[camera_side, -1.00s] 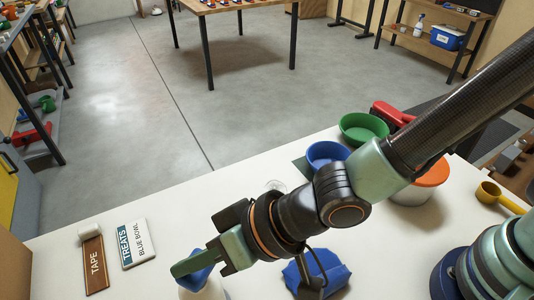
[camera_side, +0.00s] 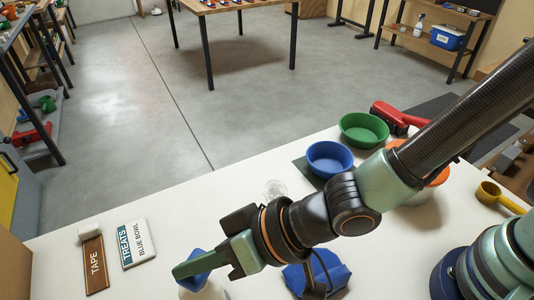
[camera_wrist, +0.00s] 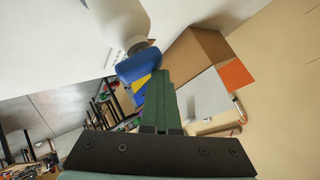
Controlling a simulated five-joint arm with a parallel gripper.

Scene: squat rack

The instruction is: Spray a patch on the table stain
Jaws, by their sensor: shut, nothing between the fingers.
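A spray bottle with a blue head (camera_side: 196,262) and white body stands at the bottom edge of the side view, its lower part cut off. In the wrist view its white body (camera_wrist: 121,20) is at the top and its blue head (camera_wrist: 135,66) lies beside my fingers. My gripper (camera_side: 186,269) is shut and empty, its green fingers across the blue head in the side view; I cannot tell whether they touch it. The fingers (camera_wrist: 162,100) also show in the wrist view. A faint greyish round mark (camera_side: 275,188) lies on the white table (camera_side: 190,215), possibly the stain.
A crumpled blue cloth (camera_side: 330,270) lies below my wrist. A blue bowl (camera_side: 328,158), green bowl (camera_side: 364,130), red-handled brush (camera_side: 398,117) and yellow scoop (camera_side: 500,197) stand at the right. A TAPE strip (camera_side: 95,265) and a TREATS card (camera_side: 134,243) lie at the left.

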